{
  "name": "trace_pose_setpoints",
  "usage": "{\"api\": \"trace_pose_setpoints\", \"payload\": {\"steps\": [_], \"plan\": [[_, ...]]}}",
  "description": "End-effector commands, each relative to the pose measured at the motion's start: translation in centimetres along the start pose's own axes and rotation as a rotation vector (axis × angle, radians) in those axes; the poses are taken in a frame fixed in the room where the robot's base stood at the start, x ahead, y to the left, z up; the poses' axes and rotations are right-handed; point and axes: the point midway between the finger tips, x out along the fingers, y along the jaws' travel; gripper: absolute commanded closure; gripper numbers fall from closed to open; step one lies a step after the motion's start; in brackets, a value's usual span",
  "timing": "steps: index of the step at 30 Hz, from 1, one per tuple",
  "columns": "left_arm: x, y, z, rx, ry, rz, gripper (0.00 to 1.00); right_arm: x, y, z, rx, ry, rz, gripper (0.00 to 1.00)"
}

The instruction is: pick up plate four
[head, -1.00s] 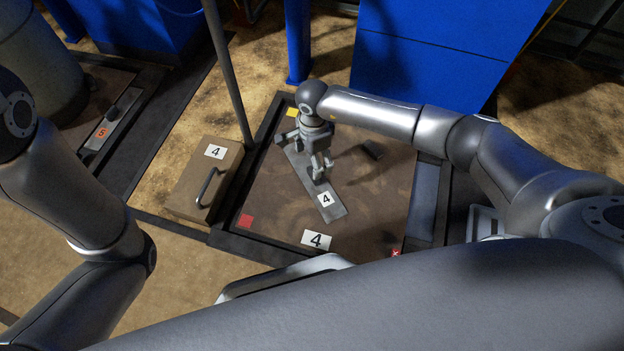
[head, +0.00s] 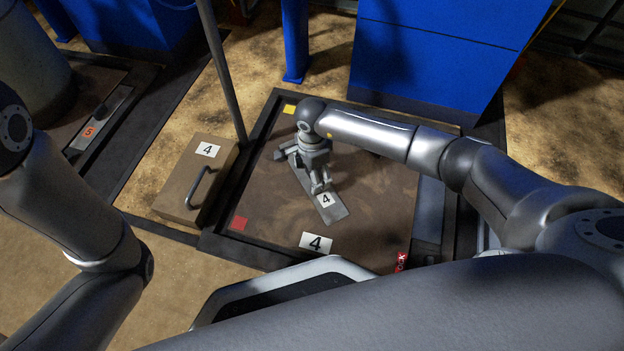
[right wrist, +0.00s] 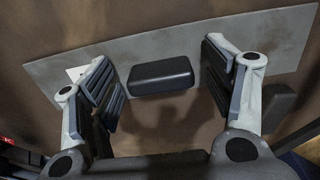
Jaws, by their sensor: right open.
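Plate four (head: 330,212) is a flat grey metal strip with a white "4" label, lying diagonally on the brown platform (head: 375,200). My right gripper (head: 305,171) is over it, pointing down, and hides its middle. In the right wrist view the plate (right wrist: 60,68) runs across behind the fingers. Its black block handle (right wrist: 160,75) lies between the open fingers of my right gripper (right wrist: 162,62), with a gap on each side. The label is partly behind the left finger there. My left arm shows at the left of the head view, but its gripper is out of view.
A brown box (head: 178,190) marked "4" with a handle stands left of the platform, near a grey pole (head: 222,70). A blue cabinet (head: 435,50) stands behind. Another plate, marked "5" (head: 112,103), lies far left. The platform bears red (head: 239,223) and yellow (head: 290,109) squares.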

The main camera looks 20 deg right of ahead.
Motion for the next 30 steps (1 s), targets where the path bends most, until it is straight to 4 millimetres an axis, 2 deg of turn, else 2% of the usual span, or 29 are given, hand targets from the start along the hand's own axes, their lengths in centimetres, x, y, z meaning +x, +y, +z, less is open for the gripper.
{"api": "trace_pose_setpoints", "payload": {"steps": [5, 18, 30], "plan": [[0.09, -0.02, 0.04, 0.000, 0.000, 0.000, 0.26, -0.11, -0.01, 0.00, 0.000, 0.000, 0.000, 0.26], [0.08, -0.03, 0.07, 0.000, -0.001, 0.000, 0.26, -0.10, 0.00, -0.02, 0.000, 0.000, 0.000, 0.81], [0.57, -0.15, 0.28, 0.001, -0.002, 0.000, 0.26, -0.68, -0.06, -0.03, 0.000, 0.000, -0.002, 0.82]]}}
